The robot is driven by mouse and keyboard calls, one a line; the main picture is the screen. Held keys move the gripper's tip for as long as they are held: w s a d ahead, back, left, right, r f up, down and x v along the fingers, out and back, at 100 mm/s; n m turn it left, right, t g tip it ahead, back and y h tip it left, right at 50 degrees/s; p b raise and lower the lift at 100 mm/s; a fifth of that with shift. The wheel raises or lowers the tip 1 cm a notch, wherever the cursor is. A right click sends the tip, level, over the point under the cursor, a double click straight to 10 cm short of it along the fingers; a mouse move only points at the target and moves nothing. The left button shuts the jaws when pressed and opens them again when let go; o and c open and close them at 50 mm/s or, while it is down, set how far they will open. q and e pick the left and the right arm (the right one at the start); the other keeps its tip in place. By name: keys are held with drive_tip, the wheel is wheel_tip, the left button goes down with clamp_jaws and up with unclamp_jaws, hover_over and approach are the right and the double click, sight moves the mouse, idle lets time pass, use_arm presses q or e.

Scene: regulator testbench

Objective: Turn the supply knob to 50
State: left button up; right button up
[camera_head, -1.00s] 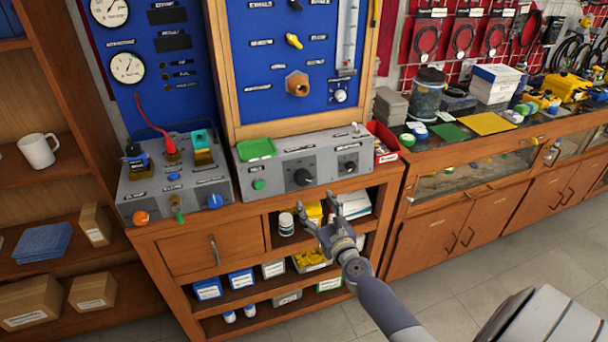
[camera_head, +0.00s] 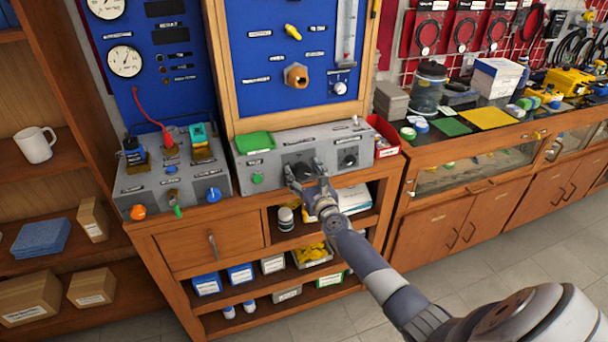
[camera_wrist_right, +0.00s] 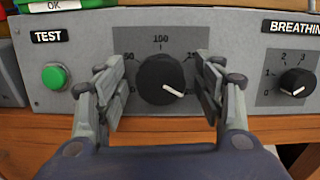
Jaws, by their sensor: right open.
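A black round knob with a white pointer (camera_wrist_right: 160,78) sits on the front of a grey control box (camera_head: 275,152); it also shows in the head view (camera_head: 303,171). Its dial reads 100 at the top and 50 at the upper left; other numbers are partly hidden by my fingers. The pointer aims to the right and slightly down. My right gripper (camera_head: 304,177) is open, with one finger at each side of the knob. In the wrist view gaps show between the fingers and the knob. My left gripper is not in view.
A green TEST button (camera_wrist_right: 55,75) is left of the knob, and a smaller BREATHING knob (camera_wrist_right: 298,82) is to its right. A green tray (camera_head: 255,142) lies on top of the box. Open shelves with several small boxes are below.

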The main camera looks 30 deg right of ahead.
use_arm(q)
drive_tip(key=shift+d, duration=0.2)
use_arm(e)
drive_tip(key=c, duration=1.1)
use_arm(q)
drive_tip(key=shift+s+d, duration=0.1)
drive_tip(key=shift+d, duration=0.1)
